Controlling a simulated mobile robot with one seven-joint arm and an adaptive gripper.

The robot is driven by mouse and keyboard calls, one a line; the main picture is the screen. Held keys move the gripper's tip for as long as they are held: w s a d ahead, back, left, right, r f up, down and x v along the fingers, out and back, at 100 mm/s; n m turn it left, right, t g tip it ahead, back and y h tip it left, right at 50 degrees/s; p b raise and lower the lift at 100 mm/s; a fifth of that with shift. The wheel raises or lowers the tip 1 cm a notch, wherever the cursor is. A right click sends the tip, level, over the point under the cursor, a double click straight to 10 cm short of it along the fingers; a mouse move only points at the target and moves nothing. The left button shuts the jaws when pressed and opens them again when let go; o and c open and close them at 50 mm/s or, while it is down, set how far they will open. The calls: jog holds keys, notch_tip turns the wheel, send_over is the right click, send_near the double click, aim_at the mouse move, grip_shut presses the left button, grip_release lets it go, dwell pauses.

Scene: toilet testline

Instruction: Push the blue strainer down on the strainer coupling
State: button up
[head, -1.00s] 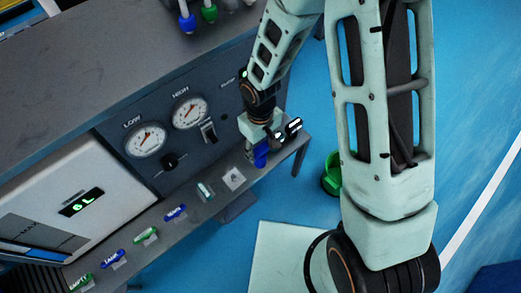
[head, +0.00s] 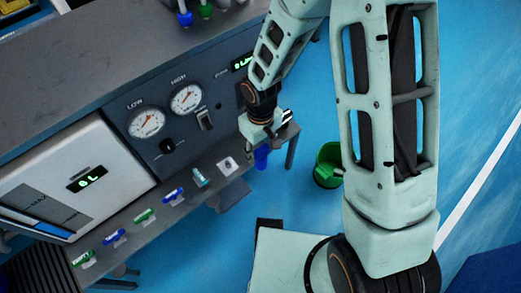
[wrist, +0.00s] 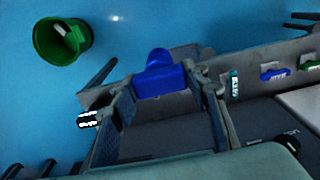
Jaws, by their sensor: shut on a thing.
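My gripper (head: 262,146) is shut on the blue strainer (head: 261,158) just off the bench's front ledge. In the wrist view the blue strainer (wrist: 160,78) sits between the two fingertips (wrist: 160,88), with its rounded end pointing away from the gripper. In the head view the gripper hides its upper part. A pale square plate with a dark centre (head: 228,165) lies on the ledge to the left of the gripper. I cannot tell for sure whether this is the strainer coupling. The strainer is apart from it.
The ledge (head: 150,232) carries several blue and green labelled pieces. Gauges (head: 187,99) and a switch are on the panel behind. A green bucket (head: 322,178) stands on the blue floor to the right. A bench leg (head: 291,152) is near the gripper.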

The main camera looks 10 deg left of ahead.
jog(key=shift+r+p, duration=1.9)
jog(key=shift+r, duration=0.65)
jog(key=w+d+r+m, duration=0.5)
jog(key=w+d+r, duration=0.5)
jog(key=r, duration=0.1)
jog(key=w+d+r+m+p, duration=0.15)
jog(key=d+r+m, duration=0.35)
jog(key=d+r, duration=0.65)
notch_tip(320, 180, up, 8)
jog(key=s+a+p, duration=0.1)
jog(key=s+p, duration=0.1)
jog(key=p, duration=1.5)
jog(key=shift+p, duration=0.3)
jog(key=shift+a, duration=0.1)
